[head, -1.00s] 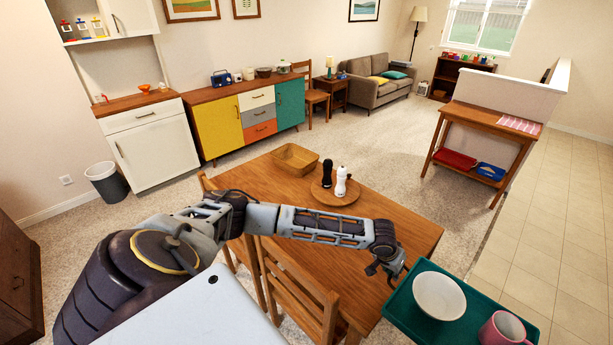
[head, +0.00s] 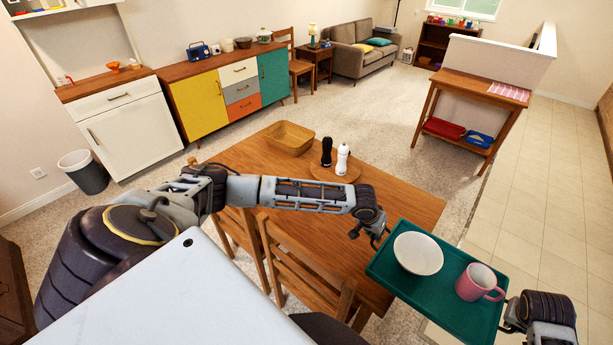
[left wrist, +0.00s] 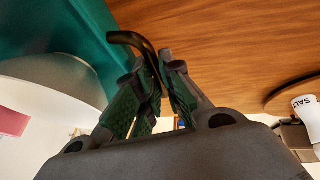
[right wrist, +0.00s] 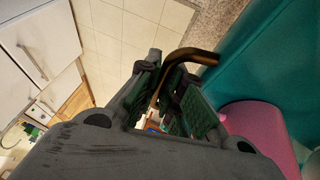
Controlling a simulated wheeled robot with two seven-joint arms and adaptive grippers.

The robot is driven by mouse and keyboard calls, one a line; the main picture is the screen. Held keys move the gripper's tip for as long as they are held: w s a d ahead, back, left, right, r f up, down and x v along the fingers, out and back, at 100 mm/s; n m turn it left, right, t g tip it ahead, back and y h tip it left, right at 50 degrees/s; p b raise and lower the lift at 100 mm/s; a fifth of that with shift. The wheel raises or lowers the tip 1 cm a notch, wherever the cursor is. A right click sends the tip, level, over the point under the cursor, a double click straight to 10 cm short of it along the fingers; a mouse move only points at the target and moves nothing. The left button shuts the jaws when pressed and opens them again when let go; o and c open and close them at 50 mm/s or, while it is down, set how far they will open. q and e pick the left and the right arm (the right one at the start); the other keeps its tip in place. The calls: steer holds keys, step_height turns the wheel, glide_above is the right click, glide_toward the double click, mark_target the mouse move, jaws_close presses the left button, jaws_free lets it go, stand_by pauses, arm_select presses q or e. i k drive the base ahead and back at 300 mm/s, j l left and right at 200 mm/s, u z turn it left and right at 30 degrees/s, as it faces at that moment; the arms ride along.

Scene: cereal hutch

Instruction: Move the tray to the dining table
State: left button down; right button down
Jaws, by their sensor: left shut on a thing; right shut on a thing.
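The teal tray (head: 436,292) carries a white bowl (head: 418,254) and a pink mug (head: 478,282), both upright. It appears over the near right corner of the wooden dining table (head: 395,210); I cannot tell its height above the top. My left gripper (head: 378,238) is shut on the tray's dark handle at one end, seen in the left wrist view (left wrist: 130,38). My right gripper (head: 508,316) is shut on the opposite handle, seen in the right wrist view (right wrist: 200,56).
On the table, a wooden basket (head: 290,138) stands at the far left, and black (head: 327,152) and white (head: 342,160) shakers stand on a round board (head: 322,172). Chairs (head: 305,265) line the near side. The table's right part looks bare. Tiled floor (head: 540,180) lies right.

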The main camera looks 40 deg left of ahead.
mark_target(338, 236)
steer(key=j, duration=1.75)
steer(key=k, duration=0.05)
